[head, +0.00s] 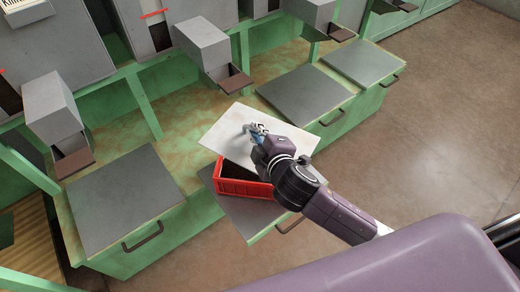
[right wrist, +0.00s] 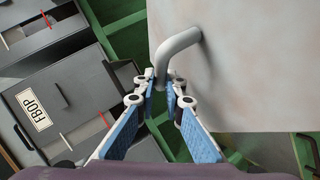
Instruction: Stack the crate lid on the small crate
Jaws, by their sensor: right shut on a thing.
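The crate lid (head: 228,122) is a pale flat panel with a grey bar handle. It also shows in the right wrist view (right wrist: 245,75), with its handle (right wrist: 182,42) at the left. My right gripper (head: 258,133) is shut on this handle; its blue-padded fingers (right wrist: 162,84) close around the handle's end. The small red crate (head: 243,188) stands on a grey panel, with its dark inside partly showing. The lid is held above and behind the crate, covering part of it in the head view. My left gripper is not in view.
The green bench carries grey panels with handles, such as one at the left (head: 125,195) and one at the right (head: 305,95). Grey chute boxes (head: 203,45) jut out behind the lid. Open concrete floor (head: 440,110) lies at the right.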

